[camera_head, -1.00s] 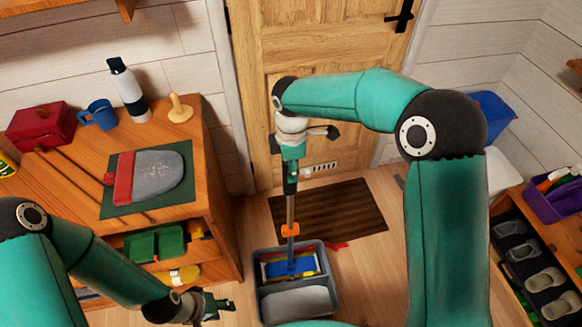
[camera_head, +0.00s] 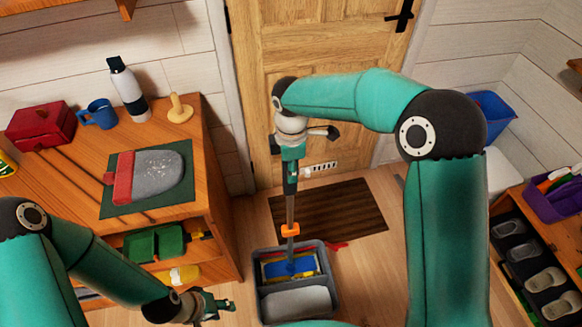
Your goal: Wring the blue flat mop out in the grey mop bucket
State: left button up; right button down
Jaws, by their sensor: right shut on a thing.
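The grey mop bucket (camera_head: 334,275) stands on the floor below the door. Its far compartment has a yellow and red frame, and its near compartment holds pale water. The blue flat mop (camera_head: 290,268) has its head in the far compartment, within the yellow frame. Its grey pole with an orange collar (camera_head: 290,230) rises nearly upright. My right gripper (camera_head: 290,183) is shut on the top part of the mop pole. My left gripper (camera_head: 216,304) is at the left of the bucket, apart from it and near the cabinet. Its fingers look apart and empty.
A wooden cabinet (camera_head: 222,213) at left bears a red box, blue mug, bottle and a green mat. A dark striped mat (camera_head: 345,213) lies before the door. A shoe rack (camera_head: 510,285) stands at right. Bare floor lies right of the bucket.

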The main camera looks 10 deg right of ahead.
jog(key=shift+f, duration=0.4)
jog(key=c, duration=0.8)
grip_release()
jog(key=shift+f+b, duration=0.1)
jog(key=shift+b, duration=0.2)
